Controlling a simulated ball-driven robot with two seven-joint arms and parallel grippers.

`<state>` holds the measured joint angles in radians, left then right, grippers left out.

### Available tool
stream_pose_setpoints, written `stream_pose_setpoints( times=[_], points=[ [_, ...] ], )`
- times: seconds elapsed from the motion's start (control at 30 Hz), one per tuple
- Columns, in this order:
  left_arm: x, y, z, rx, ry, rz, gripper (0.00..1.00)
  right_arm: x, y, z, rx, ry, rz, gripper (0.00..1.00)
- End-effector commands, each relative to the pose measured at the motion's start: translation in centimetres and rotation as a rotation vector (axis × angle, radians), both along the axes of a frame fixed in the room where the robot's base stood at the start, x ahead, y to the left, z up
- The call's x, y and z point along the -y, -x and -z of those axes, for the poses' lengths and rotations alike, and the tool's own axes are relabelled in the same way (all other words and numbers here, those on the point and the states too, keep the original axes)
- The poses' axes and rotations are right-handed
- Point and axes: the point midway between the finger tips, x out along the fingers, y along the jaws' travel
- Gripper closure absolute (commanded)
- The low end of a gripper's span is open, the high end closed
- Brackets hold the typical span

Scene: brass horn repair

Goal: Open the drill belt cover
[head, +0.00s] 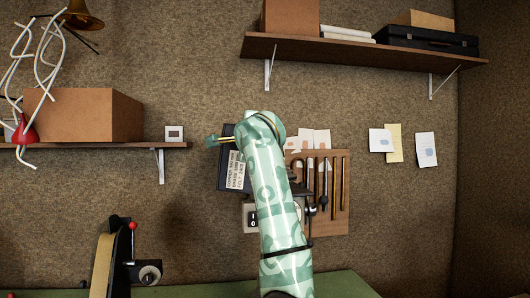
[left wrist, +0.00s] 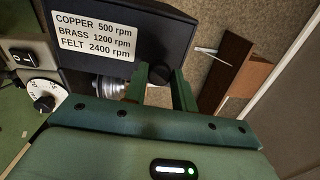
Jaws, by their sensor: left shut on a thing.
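The belt cover (left wrist: 180,38) is a dark box with a white speed label, large in the left wrist view. In the head view the cover (head: 225,172) stands on end, its label lines running up and down, partly behind my arm. My left gripper (left wrist: 160,92) has its two green fingers either side of a dark round knob (left wrist: 160,74) at the cover's edge and is shut on it. A silver pulley (left wrist: 110,88) shows beside the fingers, below the cover. In the head view my arm hides most of the drill. My right gripper is in neither view.
A drill dial (left wrist: 44,91) and switch (left wrist: 22,58) sit left of the cover. A wooden tool rack (head: 338,190) hangs right of my arm. Shelves are at left (head: 105,145) and upper right (head: 390,52). A belt machine (head: 103,265) stands lower left.

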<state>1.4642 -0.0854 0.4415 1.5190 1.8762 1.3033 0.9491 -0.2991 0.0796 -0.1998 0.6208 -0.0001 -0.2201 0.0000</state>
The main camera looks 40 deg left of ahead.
Motion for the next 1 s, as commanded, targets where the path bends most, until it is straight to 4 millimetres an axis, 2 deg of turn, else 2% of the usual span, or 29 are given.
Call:
stream_pose_setpoints(
  times=[0.03, 0.1, 0.4, 1.0],
  points=[
    [-0.5, 0.5, 0.5, 0.031, 0.024, -0.002, 1.00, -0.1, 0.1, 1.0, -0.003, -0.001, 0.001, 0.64],
    [-1.0, 1.1, 0.6, 0.072, 0.059, -0.003, 1.00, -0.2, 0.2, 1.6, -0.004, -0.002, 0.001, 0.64],
    [-2.6, 3.0, 1.3, 0.198, 0.167, -0.001, 1.00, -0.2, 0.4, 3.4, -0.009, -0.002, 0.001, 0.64],
    [-3.2, 3.7, 1.5, 0.248, 0.212, -0.001, 1.00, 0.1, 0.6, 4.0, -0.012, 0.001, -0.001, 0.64]
  ],
)
